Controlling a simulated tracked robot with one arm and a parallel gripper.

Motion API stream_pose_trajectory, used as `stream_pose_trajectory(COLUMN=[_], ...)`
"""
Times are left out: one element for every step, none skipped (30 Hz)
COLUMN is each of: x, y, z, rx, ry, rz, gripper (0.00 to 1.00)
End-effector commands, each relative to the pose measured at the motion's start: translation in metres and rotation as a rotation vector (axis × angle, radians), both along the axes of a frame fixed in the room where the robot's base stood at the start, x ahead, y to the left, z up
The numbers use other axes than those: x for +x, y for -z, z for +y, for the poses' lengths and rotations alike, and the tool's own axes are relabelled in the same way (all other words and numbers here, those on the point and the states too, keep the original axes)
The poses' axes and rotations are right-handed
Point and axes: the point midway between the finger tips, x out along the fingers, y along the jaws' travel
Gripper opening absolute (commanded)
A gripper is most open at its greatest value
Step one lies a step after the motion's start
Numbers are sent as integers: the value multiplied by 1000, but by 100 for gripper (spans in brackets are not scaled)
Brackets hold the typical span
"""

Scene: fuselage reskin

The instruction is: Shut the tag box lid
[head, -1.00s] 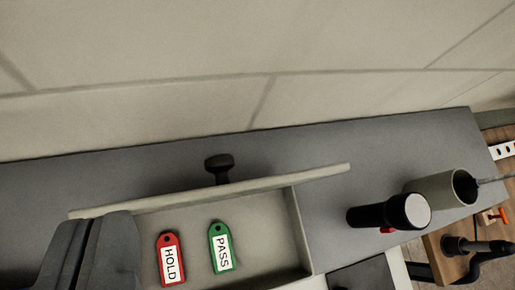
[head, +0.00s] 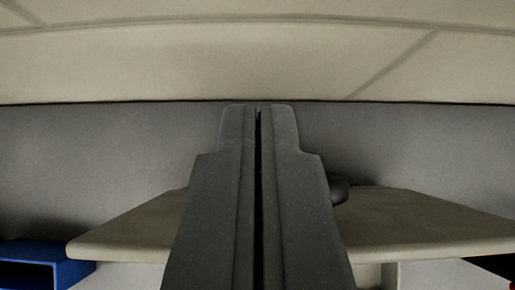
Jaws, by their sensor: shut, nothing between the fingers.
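My gripper (head: 258,112) is in the middle of the head view, with its two dark fingers pressed together and nothing between them. The lid's exact tilt is unclear. The tags cannot be made out.
A blue open-fronted bin (head: 45,265) is at the lower left, close to the lid's left corner. A grey surface (head: 110,150) lies beyond the lid, with the beige panelled skin (head: 200,55) above it. The grey area is clear.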

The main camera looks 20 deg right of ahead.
Motion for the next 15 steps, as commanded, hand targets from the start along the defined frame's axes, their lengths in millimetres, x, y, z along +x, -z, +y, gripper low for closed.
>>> stream_pose_trajectory(x=[3, 5, 7, 9, 10, 8, 6, 5, 4, 2, 1, -1, -2, -4, -6], y=[4, 6, 9, 10, 12, 12, 12, 12, 11, 11, 11, 10, 11, 12, 13], z=[-1, -2, -3, -4, -4, -2, -1, -1, -1, 0, 0, 1, 1, 2, 3], rx=[1, 1, 1, 1, 1, 0, 0, -1, -1, -2, -2, -2, -2, -2, -1], ry=[0, 0, 0, 0, 1, -1, 0, 0, 0, 0, 0, 0, 0, 0, 0], rz=[3, 3, 3, 3, 2, -1, -1, -2, -4, -5, -6, -6, -6, -5, -3], gripper=[0, 0, 0, 0, 0, 0, 0, 0, 0, 0, 0, 0, 0, 0, 0])
